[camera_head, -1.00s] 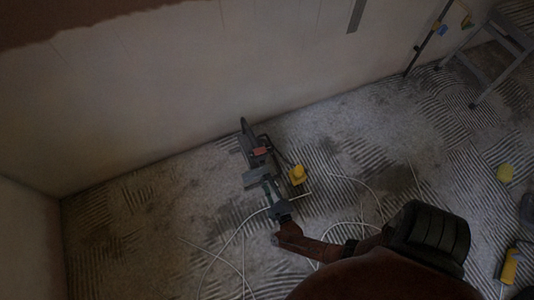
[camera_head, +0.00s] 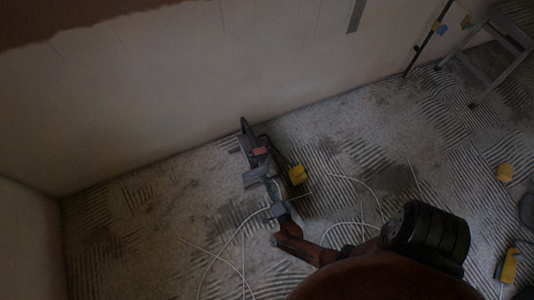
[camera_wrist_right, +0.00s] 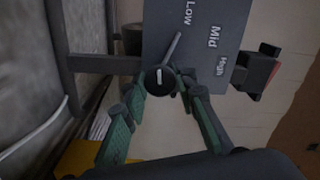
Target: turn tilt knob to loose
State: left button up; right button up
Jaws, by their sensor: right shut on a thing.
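A dark machine (camera_head: 250,144) with a small red part stands on the floor in the head view, near the wall. In the right wrist view, a round black knob (camera_wrist_right: 158,77) with a white mark sits at the edge of a grey panel (camera_wrist_right: 190,28). A thin grey pointer rises from beside the knob across the panel. The panel reads Low, Mid and High; I see no "loose" label. My right gripper (camera_wrist_right: 162,88) has its green fingers on both sides of the knob and is shut on it. In the head view the right gripper (camera_head: 272,188) is at the machine's near side. My left gripper is not in view.
A yellow object (camera_head: 297,175) sits right of the machine. Pale cables (camera_head: 350,182) lie on the ridged floor. A grey step stand (camera_head: 500,55) stands at the upper right. Yellow items (camera_head: 509,265) lie at the right edge. Floor left of the machine is mostly clear.

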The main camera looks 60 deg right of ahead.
jog(key=shift+a+n, duration=0.15)
jog(key=shift+n, duration=4.95)
jog(key=o, duration=1.2)
jog(key=shift+c, duration=0.2)
